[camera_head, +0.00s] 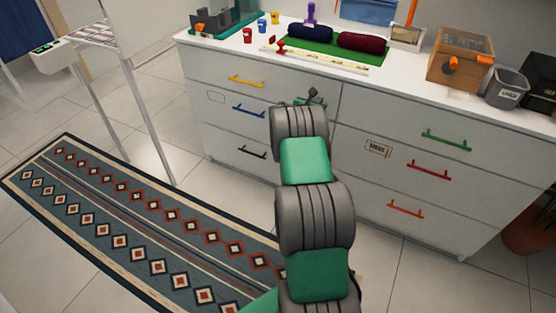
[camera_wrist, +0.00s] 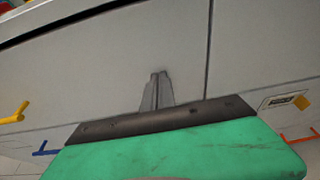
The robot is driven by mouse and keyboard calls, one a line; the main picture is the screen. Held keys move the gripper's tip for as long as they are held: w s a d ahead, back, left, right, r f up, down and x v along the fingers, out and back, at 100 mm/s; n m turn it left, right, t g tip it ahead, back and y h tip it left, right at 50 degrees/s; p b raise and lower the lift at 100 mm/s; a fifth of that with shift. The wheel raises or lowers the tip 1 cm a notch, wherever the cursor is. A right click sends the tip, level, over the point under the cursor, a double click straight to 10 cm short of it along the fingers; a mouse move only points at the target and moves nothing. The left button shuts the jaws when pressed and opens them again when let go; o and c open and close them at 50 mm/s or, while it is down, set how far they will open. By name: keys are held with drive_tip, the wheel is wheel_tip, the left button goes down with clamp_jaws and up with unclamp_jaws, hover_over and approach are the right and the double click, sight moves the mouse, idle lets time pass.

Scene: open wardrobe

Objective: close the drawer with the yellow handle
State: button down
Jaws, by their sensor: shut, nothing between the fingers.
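The yellow handle (camera_head: 246,81) is on the top left drawer (camera_head: 205,70) of the white dresser. In the head view this drawer's front looks about flush with its neighbours. The yellow handle also shows at the left edge of the wrist view (camera_wrist: 17,113). A dark gap runs under the dresser top there. My gripper (camera_head: 316,95) is shut and empty, in front of the right part of this drawer's front, right of the handle. In the wrist view my gripper's fingers (camera_wrist: 157,78) point at the drawer front; I cannot tell whether they touch it.
Below are a blue handle (camera_head: 249,110) and a black handle (camera_head: 252,152). Green (camera_head: 446,140), red (camera_head: 428,170) and orange (camera_head: 405,208) handles are on the right column. The dresser top holds a wooden box (camera_head: 460,62) and a green mat (camera_head: 372,56). A patterned rug (camera_head: 140,225) lies in front.

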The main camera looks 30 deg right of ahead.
drive_tip(key=shift+w+d+r, duration=0.2)
drive_tip(key=shift+r, duration=0.35)
drive_tip(key=shift+a, duration=0.1)
drive_tip(key=a+f+p+v, duration=0.1)
drive_tip(key=f+p+v, duration=0.15)
drive_tip(key=v, duration=1.15)
drive_tip(key=s+a+r+m+g+y+p, duration=0.1)
drive_tip(key=s+a+r+m+y+p, duration=0.25)
drive_tip(key=a+r+m, duration=0.55)
drive_tip(key=s+a+r+m+y+p, duration=0.35)
drive_tip(key=a+r+m+p, duration=0.2)
drive_tip(key=a, duration=0.65)
drive_tip(key=s+a+r+m+g+y+p, duration=0.1)
drive_tip(key=s+a+r+m+y, duration=0.1)
drive_tip(key=s+a, duration=0.6)
drive_tip(key=s+a+r+m+g+y+p, duration=0.1)
drive_tip(key=s+a+r+m+y+p, duration=0.1)
drive_tip(key=s+a+m, duration=0.5)
drive_tip(key=shift+s+a+r+g+y+p, duration=0.35)
drive_tip(key=shift+s+a+r+y, duration=0.55)
drive_tip(key=shift+s+a, duration=0.3)
